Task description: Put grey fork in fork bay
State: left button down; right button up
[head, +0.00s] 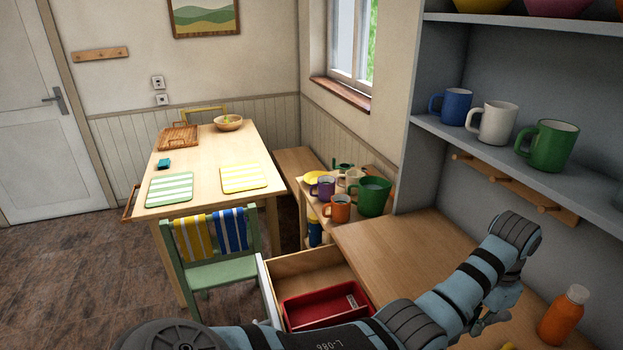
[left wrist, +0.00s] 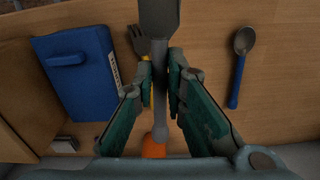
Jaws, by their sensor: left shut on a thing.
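My left gripper (left wrist: 160,82) shows in the left wrist view, its two fingers shut on a long grey utensil (left wrist: 160,22). The utensil is broad and dark at the top, with a narrower shaft between the fingers. I cannot tell whether it is the grey fork. Another fork with grey tines (left wrist: 140,42) lies on the wooden counter behind the fingers. In the head view my left gripper (head: 482,322) is low over the counter, partly hidden by its arm. A red tray (head: 322,308) sits in the open drawer. I cannot clearly make out its fork bay. My right gripper is not in view.
A spoon with a blue handle (left wrist: 238,82) and a blue box (left wrist: 78,75) flank the gripper. An orange bottle (head: 560,318) stands at the right. The open drawer (head: 300,268) is left of the counter (head: 395,250). Mugs stand behind it.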

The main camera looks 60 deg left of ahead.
aim_at(326, 313)
jog(key=k, duration=1.35)
jog(key=u, duration=2.05)
jog(key=i, duration=1.55)
jog(key=z, duration=2.4)
jog(key=i, duration=0.5)
jog(key=u, duration=0.05)
